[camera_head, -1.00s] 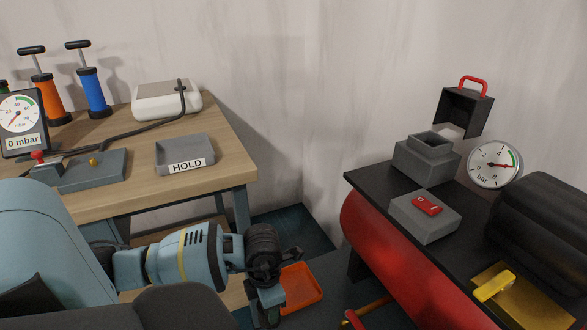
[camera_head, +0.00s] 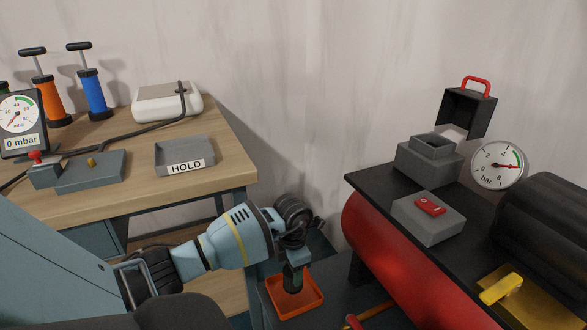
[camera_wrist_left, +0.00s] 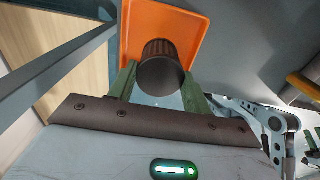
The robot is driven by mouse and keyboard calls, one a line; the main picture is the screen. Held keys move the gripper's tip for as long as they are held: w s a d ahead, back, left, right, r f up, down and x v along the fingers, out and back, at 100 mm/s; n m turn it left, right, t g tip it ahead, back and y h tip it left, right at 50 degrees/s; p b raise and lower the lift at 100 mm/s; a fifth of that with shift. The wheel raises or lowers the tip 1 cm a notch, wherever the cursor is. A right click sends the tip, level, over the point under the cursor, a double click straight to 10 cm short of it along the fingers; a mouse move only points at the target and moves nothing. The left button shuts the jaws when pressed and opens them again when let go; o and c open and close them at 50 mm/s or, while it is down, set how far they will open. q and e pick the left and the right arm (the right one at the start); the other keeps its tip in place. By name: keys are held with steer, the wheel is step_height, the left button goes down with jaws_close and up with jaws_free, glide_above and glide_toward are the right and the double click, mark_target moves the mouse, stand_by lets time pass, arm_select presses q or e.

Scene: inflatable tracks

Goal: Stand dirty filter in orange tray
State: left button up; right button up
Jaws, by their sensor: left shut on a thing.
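The dirty filter (camera_wrist_left: 160,66), a dark ribbed cylinder, is between the fingers of my left gripper (camera_wrist_left: 160,88) in the left wrist view. The gripper is shut on it. The orange tray (camera_wrist_left: 139,18) shows behind the filter in that view. In the head view my left gripper (camera_head: 292,272) points down over the orange tray (camera_head: 312,302), which lies low between the bench and the compressor.
The wooden bench (camera_head: 225,160) with a grey HOLD tray (camera_head: 185,152) stands left. The red compressor tank (camera_head: 380,250) stands right, with a grey housing (camera_head: 428,163), a switch box (camera_head: 428,220) and a gauge (camera_head: 498,165) on or above its black top.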

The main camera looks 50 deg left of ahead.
arm_select(q)
step_height(320, 180, down, 3)
steer(key=shift+w+f+b, duration=0.15)
steer(key=shift+b, duration=0.15)
steer(key=shift+f, duration=0.15)
steer(key=shift+f, duration=0.1)
steer(key=o, duration=1)
steer(key=shift+r, duration=0.5)
step_height(320, 180, up, 11)
steer(key=shift+r+p, duration=0.15)
steer(key=shift+p, duration=0.75)
